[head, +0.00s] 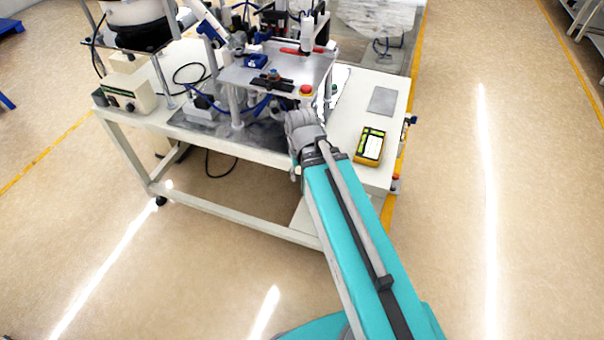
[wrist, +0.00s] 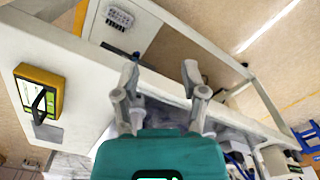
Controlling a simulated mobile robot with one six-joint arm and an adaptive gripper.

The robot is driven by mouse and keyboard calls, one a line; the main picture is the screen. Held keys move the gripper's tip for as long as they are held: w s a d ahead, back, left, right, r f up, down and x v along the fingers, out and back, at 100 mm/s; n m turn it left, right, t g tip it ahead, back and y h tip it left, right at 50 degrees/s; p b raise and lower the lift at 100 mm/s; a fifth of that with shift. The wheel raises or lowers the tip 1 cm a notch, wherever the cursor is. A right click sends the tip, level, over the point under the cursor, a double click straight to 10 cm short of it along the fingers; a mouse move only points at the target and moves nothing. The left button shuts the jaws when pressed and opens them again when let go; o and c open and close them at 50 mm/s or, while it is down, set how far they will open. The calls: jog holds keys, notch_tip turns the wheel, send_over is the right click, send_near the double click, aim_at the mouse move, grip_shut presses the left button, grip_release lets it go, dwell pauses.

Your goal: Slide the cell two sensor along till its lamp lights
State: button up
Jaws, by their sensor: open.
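My gripper (wrist: 160,70) is open in the wrist view, its two grey fingers wide apart with nothing between them. Behind them are the table's front edge and the floor. In the head view my arm reaches to the front edge of the white workbench (head: 377,184), below the raised metal plate (head: 283,65). The gripper's fingers cannot be made out there. A small dark block (head: 272,82) on a bar sits at the plate's front edge; I cannot tell whether it is the cell two sensor. No lit sensor lamp can be made out.
A red emergency button (head: 306,90) stands at the plate's front right corner. A yellow meter (head: 369,146) lies on the bench at right, also in the wrist view (wrist: 38,92). A control box (head: 128,93) and cables are at left. The floor at right is clear.

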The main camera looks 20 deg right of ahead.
notch_tip(320, 180, up, 28)
jog(key=m+p, duration=0.7)
jog(key=p, duration=2.1)
send_over(269, 84)
jog(key=shift+f, duration=0.2)
jog(key=shift+f+b, duration=0.15)
jog(key=shift+b, duration=0.2)
notch_tip(269, 84, down, 14)
jog(key=b, duration=1.3)
jog(key=shift+r, duration=0.25)
jog(key=shift+c, duration=0.3)
grip_shut()
jog(key=shift+w, duration=0.1)
